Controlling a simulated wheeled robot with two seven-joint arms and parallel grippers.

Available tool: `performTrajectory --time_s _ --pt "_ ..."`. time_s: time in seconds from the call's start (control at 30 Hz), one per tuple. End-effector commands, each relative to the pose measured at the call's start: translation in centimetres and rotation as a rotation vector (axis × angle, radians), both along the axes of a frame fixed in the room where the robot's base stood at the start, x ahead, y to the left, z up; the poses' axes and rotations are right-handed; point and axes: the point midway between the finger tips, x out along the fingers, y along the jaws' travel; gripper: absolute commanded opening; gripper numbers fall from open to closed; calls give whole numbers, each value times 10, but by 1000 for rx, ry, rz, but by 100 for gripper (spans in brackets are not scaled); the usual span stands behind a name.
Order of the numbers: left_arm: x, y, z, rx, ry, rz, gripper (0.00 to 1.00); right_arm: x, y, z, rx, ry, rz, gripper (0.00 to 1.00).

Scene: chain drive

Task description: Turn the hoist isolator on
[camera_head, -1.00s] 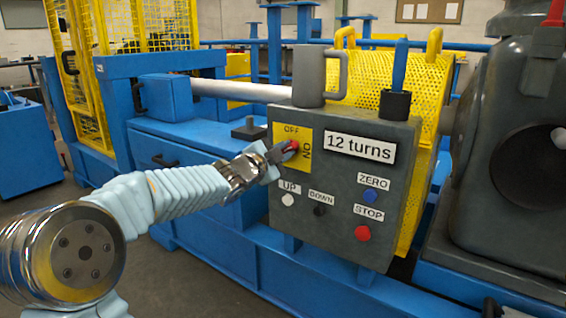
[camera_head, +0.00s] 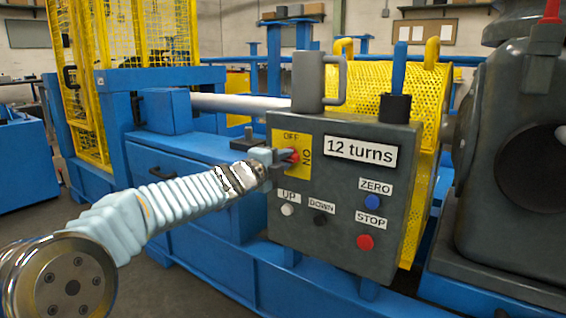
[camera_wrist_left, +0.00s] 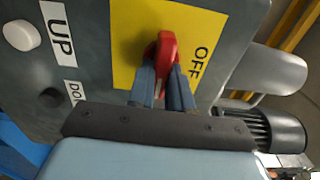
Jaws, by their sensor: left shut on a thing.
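The hoist isolator is a red knob (camera_head: 294,157) on a yellow plate (camera_head: 277,139) marked OFF at the top and ON at the right, on a grey control box (camera_head: 337,225). In the wrist view the red knob (camera_wrist_left: 166,48) stands between the fingers of my left gripper (camera_wrist_left: 163,88), which are shut on it. The knob's long axis runs across the panel there; I cannot tell which end is its pointer. The ON mark is not visible in that view. My left gripper also shows in the head view (camera_head: 288,157). My right gripper is not in view.
White UP (camera_head: 287,209), dark DOWN (camera_head: 320,220), blue ZERO (camera_head: 373,202) and red STOP (camera_head: 365,242) buttons lie below and right. A grey mug-like part (camera_head: 309,82) and dark cylinder (camera_head: 395,107) stand on top.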

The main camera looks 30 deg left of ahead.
Motion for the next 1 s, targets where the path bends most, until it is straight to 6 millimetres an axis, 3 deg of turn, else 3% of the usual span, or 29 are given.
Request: performTrajectory --time_s 0.43,0.47,0.63,1.0 --pt "0 -1 4 12 -7 -1 0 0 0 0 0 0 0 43" --pt "0 -1 4 12 -7 -2 21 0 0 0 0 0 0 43" --pt "0 -1 2 12 -5 -1 45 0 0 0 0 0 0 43" --pt "-8 1 2 11 -4 0 45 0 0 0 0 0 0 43"
